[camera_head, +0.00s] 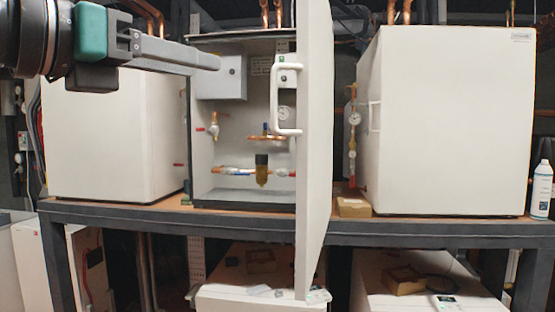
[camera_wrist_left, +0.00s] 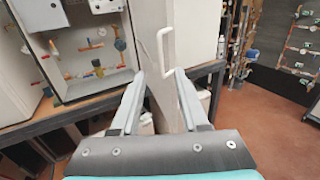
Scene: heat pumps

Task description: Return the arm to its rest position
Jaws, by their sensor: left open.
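My left gripper (camera_head: 205,58) reaches in from the upper left of the head view, in front of the open heat pump cabinet. In the left wrist view the left gripper (camera_wrist_left: 160,76) has its two grey fingers spread, with nothing held between them. The white cabinet door (camera_head: 314,150) stands open towards me, seen nearly edge-on. Its white handle (camera_head: 287,97) appears beyond the fingertips in the left wrist view (camera_wrist_left: 165,52); contact cannot be seen. My right gripper is in neither view.
The open cabinet (camera_head: 243,185) shows copper pipes, valves and a gauge. Closed white units (camera_head: 455,120) stand on both sides along a dark-framed bench (camera_head: 440,228). Boxes lie on lower units. The wrist view shows open floor (camera_wrist_left: 255,125) on the right.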

